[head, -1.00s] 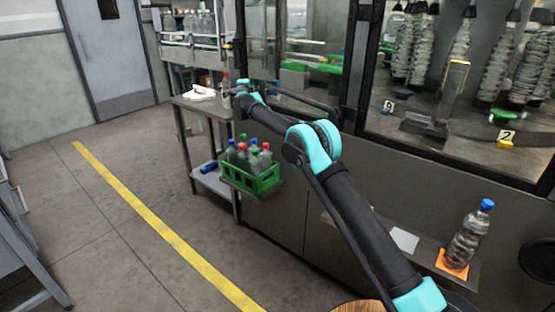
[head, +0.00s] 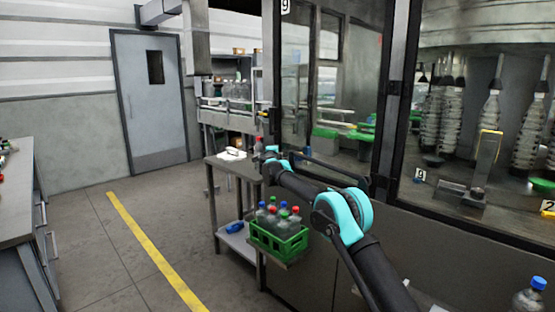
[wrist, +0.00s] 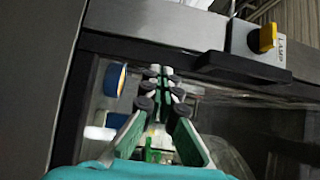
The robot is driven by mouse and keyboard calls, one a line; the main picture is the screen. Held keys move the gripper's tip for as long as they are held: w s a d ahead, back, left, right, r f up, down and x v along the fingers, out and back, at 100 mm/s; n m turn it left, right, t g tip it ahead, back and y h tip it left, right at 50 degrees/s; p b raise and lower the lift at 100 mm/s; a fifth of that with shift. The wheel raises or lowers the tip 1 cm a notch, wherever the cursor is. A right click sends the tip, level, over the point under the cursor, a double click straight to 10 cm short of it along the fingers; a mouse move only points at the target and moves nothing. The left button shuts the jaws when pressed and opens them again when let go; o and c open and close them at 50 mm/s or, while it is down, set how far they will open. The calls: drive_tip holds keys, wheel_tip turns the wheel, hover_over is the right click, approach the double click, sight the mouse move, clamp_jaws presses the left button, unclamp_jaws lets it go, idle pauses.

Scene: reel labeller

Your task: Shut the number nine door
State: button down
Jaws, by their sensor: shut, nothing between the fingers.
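The number nine door is a dark-framed glass door (head: 300,75) left of the machine's corner post in the head view, with a "9" plate (head: 285,6) at its top left. I cannot tell how far it stands open. My gripper (head: 268,152) is at the far end of my arm, by the lower left of this door. In the wrist view my gripper (wrist: 161,73) is shut and empty, its fingertips pointing at a grey frame bar (wrist: 150,25). A black handle-like bar (wrist: 242,68) lies right of the fingertips; contact is not visible.
A grey box with a yellow knob (wrist: 262,38) sits beside the black bar. A green crate of bottles (head: 280,240) stands on a ledge below my arm. A side table (head: 236,165) is left of the gripper. The floor left of it, with a yellow line (head: 150,245), is clear.

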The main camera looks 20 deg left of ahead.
drive_tip(key=s+a, duration=0.4)
drive_tip(key=s, duration=0.6)
drive_tip(key=shift+a, duration=0.2)
